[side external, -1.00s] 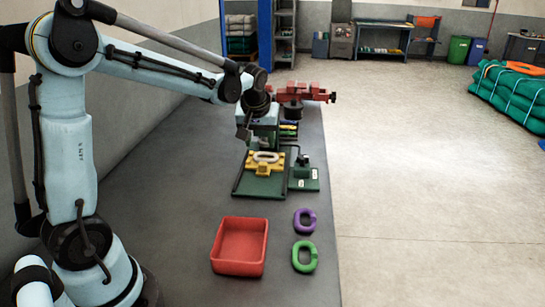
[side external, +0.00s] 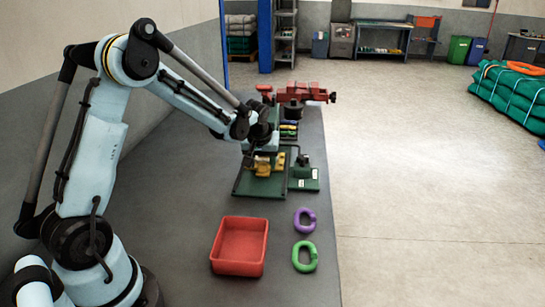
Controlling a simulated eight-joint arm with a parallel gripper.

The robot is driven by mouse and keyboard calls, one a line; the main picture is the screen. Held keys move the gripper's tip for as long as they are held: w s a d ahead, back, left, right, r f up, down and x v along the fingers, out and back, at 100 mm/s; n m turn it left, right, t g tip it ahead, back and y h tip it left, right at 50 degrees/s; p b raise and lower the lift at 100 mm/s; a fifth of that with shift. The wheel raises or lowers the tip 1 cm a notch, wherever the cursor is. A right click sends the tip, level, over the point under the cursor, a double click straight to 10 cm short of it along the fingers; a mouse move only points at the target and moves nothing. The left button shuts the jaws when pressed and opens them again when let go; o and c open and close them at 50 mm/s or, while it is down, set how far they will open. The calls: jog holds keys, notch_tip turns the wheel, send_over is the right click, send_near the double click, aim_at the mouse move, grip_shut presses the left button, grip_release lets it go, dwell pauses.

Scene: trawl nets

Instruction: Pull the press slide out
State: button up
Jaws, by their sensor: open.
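The press stands on a green base plate (side external: 245,187) on the grey bench. Its yellow slide (side external: 263,170) sits on that plate, and its upper part is largely hidden behind my wrist. My gripper (side external: 253,160) is low over the slide, at its upper left in the picture. The gripper is open. Whether its fingers touch the slide or stand around it cannot be told at this size. The pale link on the slide is mostly hidden now.
A red tray (side external: 240,270) stands nearer on the bench (side external: 165,255), with a purple link (side external: 304,220) and a green link (side external: 304,256) to its right. A small green fixture (side external: 303,178) adjoins the press on the right. A red vise (side external: 305,92) stands behind.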

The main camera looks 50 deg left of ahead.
grip_shut()
jog(key=s+d, duration=0.7)
jog(key=shift+d, duration=0.1)
dwell(0.4)
grip_release()
jog(key=v, duration=1.2)
